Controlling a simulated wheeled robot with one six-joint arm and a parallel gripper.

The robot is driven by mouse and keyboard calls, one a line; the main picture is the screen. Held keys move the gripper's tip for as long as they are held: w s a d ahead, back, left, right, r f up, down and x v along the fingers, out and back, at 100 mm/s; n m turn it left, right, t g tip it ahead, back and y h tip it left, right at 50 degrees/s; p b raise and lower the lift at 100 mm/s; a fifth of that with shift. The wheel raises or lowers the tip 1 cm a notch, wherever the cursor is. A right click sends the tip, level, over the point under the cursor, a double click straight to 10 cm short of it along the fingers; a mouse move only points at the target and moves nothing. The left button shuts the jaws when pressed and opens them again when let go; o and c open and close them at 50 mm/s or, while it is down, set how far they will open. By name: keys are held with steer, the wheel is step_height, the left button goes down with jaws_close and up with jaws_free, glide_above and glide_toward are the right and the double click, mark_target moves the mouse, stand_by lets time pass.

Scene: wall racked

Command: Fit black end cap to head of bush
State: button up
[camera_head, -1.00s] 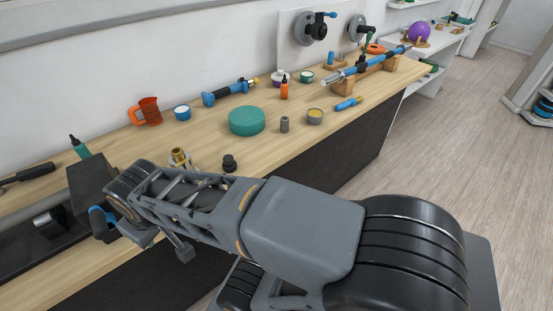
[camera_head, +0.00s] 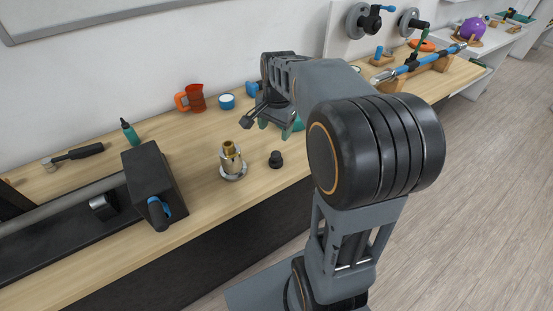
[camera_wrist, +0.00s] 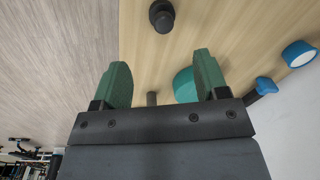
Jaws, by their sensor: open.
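The black end cap (camera_head: 276,159) stands on the wooden bench, right of the bush. It also shows at the top of the wrist view (camera_wrist: 162,14), ahead of the fingertips and apart from them. The brass-coloured bush (camera_head: 230,148) sits upright in a silver holder with a round base (camera_head: 233,172). The bush is not in the wrist view. My gripper (camera_head: 275,127) is over the bench behind the cap, partly hidden by my arm. In the wrist view my gripper (camera_wrist: 161,62) has its two green fingers wide apart with nothing between the tips.
A teal round block (camera_wrist: 184,84) and a grey cylinder (camera_wrist: 151,99) lie beyond my fingers. A dark block with a blue-collared handle (camera_head: 152,180) stands left of the bush.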

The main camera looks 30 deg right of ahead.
steer(key=w+d+f+m, duration=0.1)
steer(key=w+d+m, duration=0.1)
glide_above(276, 153)
steer(key=f, duration=0.7)
steer(key=shift+s+a, duration=0.1)
steer(key=shift+s, duration=0.25)
steer(key=shift+w+f+p, duration=0.15)
steer(key=shift+f+p, duration=0.2)
steer(key=shift+f, duration=1.15)
steer(key=shift+w+f+p, duration=0.15)
steer(key=shift+f+p, duration=0.15)
steer(key=shift+f, duration=1.2)
steer(key=c, duration=1.1)
